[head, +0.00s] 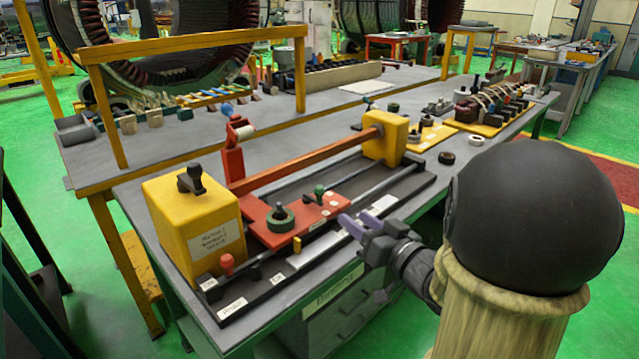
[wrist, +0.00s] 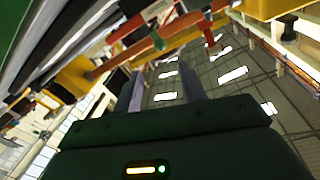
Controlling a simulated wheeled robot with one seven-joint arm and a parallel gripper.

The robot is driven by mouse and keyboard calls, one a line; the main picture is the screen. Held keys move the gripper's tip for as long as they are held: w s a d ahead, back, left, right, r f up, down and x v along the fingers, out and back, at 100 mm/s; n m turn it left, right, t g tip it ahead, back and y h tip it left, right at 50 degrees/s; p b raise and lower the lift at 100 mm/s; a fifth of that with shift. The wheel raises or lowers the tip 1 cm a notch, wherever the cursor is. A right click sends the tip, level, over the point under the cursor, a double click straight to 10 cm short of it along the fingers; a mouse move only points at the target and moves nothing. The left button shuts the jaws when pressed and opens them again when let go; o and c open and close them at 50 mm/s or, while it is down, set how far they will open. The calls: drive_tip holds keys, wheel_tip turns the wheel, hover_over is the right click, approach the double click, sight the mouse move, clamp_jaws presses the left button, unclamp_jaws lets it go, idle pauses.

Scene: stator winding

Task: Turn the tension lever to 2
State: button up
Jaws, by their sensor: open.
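A red-orange carriage plate (head: 290,222) sits on the winding fixture. It bears a dark knob on a green ring (head: 280,214) and a small green-topped lever (head: 319,191). A red-topped lever (head: 227,264) stands at the fixture's front left. No readable label shows which control is the tension lever, and its setting cannot be read. My gripper (head: 358,226) is open and empty, just right of the carriage plate, apart from the levers. In the wrist view my fingers (wrist: 163,90) are spread. Beyond them a green lever (wrist: 158,40) and a red lever (wrist: 209,38) show.
A yellow housing (head: 195,225) with a black handle stands left on the fixture. A second yellow housing (head: 385,138) is at its far end, joined by an orange bar (head: 310,160). White labels line the front edge.

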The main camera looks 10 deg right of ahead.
sight(322, 194)
drive_tip(key=p+x, duration=0.3)
drive_tip(key=x, duration=1.1)
drive_tip(key=shift+s, duration=0.1)
clamp_jaws()
